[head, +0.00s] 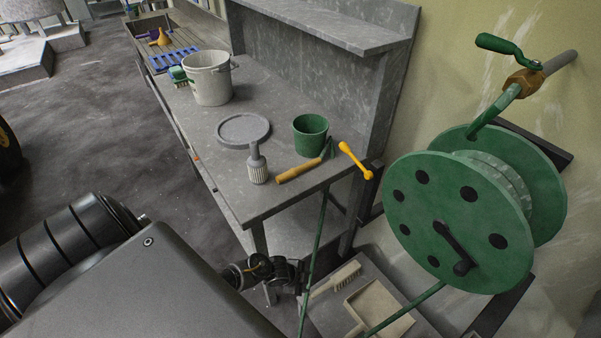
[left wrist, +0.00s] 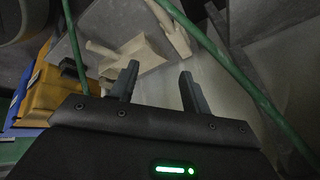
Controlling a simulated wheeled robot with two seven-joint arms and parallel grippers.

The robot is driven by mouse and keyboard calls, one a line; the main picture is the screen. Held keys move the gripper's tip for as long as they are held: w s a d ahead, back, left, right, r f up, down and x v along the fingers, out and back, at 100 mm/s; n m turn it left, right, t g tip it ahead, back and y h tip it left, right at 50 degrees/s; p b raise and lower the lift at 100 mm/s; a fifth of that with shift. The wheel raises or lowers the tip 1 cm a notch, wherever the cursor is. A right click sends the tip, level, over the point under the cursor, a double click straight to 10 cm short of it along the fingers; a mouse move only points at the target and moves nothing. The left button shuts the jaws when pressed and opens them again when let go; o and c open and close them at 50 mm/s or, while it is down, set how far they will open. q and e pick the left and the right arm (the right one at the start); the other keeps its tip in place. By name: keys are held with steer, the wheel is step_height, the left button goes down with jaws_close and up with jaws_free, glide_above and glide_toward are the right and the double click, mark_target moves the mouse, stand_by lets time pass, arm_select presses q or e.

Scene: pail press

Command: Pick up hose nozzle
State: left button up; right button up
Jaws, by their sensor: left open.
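In the left wrist view the left gripper (left wrist: 157,88) is open and empty, with the nozzle not in sight. My right gripper is not in view.
A green pot (head: 309,136) and a pale pail (head: 210,80) stand on the bench. A green hose (head: 317,235) hangs close to my left gripper. A large green reel (head: 425,215) and a dustpan (head: 381,308) are right.

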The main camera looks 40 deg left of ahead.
arm_select(q)
steer(key=w+a+r+m+t, duration=0.1)
steer(key=w+r+m, duration=0.45)
steer(key=r, duration=0.35)
steer(key=w+r+m+b, duration=0.1)
steer(key=w+r+m, duration=0.5)
steer(key=r, duration=0.4)
steer(key=w+a+r+m+t, duration=0.1)
steer(key=w+r+m, duration=0.3)
steer(key=r+m, duration=0.4)
steer(key=m+g+y, duration=0.2)
steer(key=m+g, duration=0.1)
steer(key=m, duration=0.5)
glide_toward(298, 168)
steer(key=x, duration=0.3)
steer(key=shift+w+a+f+n, duration=0.25)
steer(key=shift+a+f, duration=0.1)
steer(key=shift+w+d+f+p, duration=0.1)
steer(key=shift+d+f+p, duration=0.1)
steer(key=shift+f+p, duration=0.25)
steer(key=p+x, duration=0.1)
steer(key=x, duration=0.2)
steer(key=shift+w+d+f, duration=0.1)
steer(key=shift+d+f, duration=0.1)
steer(key=shift+w+f, duration=0.15)
steer(key=shift+f, duration=0.25)
